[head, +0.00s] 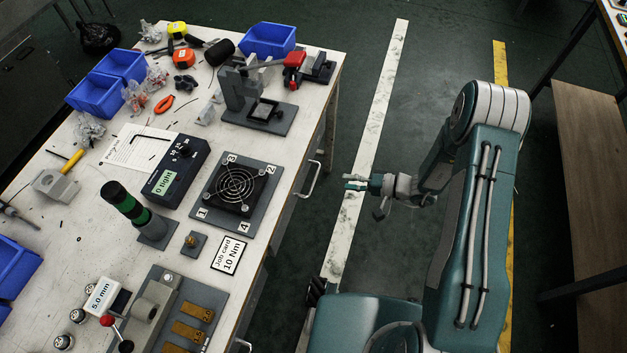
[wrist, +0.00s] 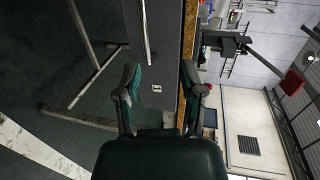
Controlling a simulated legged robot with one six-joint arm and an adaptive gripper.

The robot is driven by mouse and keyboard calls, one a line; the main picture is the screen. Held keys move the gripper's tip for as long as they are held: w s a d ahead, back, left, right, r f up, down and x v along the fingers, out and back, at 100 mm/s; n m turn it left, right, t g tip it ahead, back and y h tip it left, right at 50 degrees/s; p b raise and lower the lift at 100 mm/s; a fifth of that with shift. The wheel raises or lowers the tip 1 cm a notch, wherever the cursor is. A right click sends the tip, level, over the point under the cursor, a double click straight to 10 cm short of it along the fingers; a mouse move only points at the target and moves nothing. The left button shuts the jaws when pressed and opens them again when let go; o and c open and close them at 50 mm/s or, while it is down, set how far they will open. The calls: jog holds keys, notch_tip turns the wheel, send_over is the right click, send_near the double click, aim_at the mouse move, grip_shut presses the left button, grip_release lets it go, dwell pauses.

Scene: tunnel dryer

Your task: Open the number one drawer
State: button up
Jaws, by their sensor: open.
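In the head view my gripper (head: 356,186) is out over the floor, to the right of the workbench. It is apart from a silver drawer handle (head: 308,180) on the bench's right side. The wrist view is turned sideways. There my gripper (wrist: 160,72) is open and empty, its two fingers spread on either side of a grey drawer front (wrist: 168,50). A silver bar handle (wrist: 146,32) on that front is ahead of the fingers. A small white label (wrist: 157,88) sits on the front; its number is too small to read.
A second handle (head: 241,345) shows on the bench side at the bottom of the head view. The bench top (head: 75,225) carries a fan on a plate (head: 236,186), a green-black beacon (head: 130,205), tools and blue bins (head: 268,40). Floor between bench and arm is clear.

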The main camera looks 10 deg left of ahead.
aim_at(314, 180)
jog(key=shift+t, duration=0.6)
jog(key=x, duration=0.3)
jog(key=f+x, duration=0.1)
jog(key=x, duration=0.3)
jog(key=f+x, duration=0.1)
jog(key=x, duration=0.3)
jog(key=shift+s+f, duration=0.1)
jog(key=shift+f, duration=0.2)
jog(key=shift+d, duration=0.1)
grip_shut()
